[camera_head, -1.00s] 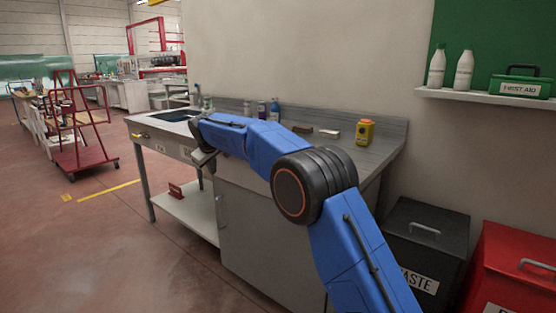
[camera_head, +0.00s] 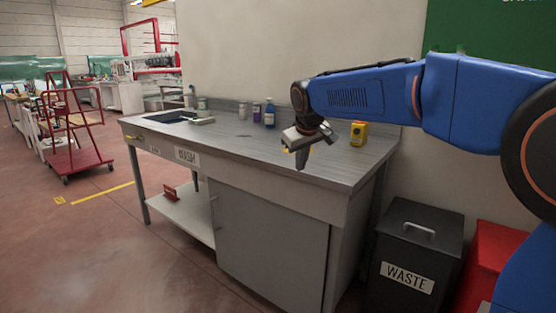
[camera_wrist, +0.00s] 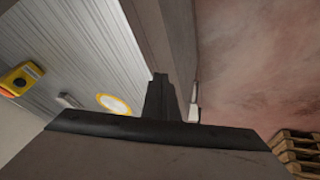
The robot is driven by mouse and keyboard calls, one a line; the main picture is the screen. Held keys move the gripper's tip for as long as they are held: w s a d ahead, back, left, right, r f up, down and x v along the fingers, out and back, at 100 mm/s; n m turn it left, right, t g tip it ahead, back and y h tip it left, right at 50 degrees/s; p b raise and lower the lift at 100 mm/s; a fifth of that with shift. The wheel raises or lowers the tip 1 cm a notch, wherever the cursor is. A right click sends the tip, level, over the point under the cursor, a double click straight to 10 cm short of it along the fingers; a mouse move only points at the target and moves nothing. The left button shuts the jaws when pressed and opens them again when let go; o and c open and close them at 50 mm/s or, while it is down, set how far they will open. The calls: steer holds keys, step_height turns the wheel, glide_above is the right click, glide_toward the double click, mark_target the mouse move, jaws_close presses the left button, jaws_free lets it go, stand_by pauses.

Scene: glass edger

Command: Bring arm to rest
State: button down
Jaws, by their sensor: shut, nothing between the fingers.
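My blue arm reaches in from the right in the head view. My gripper (camera_head: 302,160) points down over the front right part of the grey wash bench (camera_head: 250,152). It is shut and holds nothing. In the wrist view the closed fingers (camera_wrist: 160,88) stand dark against the bench edge. A yellow bottle or box (camera_head: 358,134) stands on the bench just right of the gripper and shows in the wrist view (camera_wrist: 20,78). A round white disc with a yellow rim (camera_wrist: 114,104) lies on the bench top, largely hidden behind my gripper in the head view.
Several bottles (camera_head: 268,112) stand along the back of the bench, near the sink (camera_head: 172,117). A dark waste bin (camera_head: 412,245) and a red bin (camera_head: 492,258) stand right of the bench. A red trolley (camera_head: 72,155) stands at the left. The floor in front is clear.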

steer(key=s+d+f+m, duration=0.2)
steer(key=s+d, duration=0.6)
steer(key=s, duration=0.3)
steer(key=s+d+f+m, duration=0.1)
steer(key=s+d+f, duration=0.1)
steer(key=s+d, duration=0.75)
steer(key=s+d+f+m, duration=0.1)
steer(key=s+d+f, duration=0.1)
steer(key=s+f, duration=0.4)
steer(key=s+d+f+m+g, duration=0.1)
steer(key=s+f, duration=0.6)
steer(key=s, duration=0.8)
steer(key=shift+s+d+f+m+h, duration=0.15)
steer(key=shift+s+d+m+h, duration=0.2)
steer(key=shift+d+m, duration=0.3)
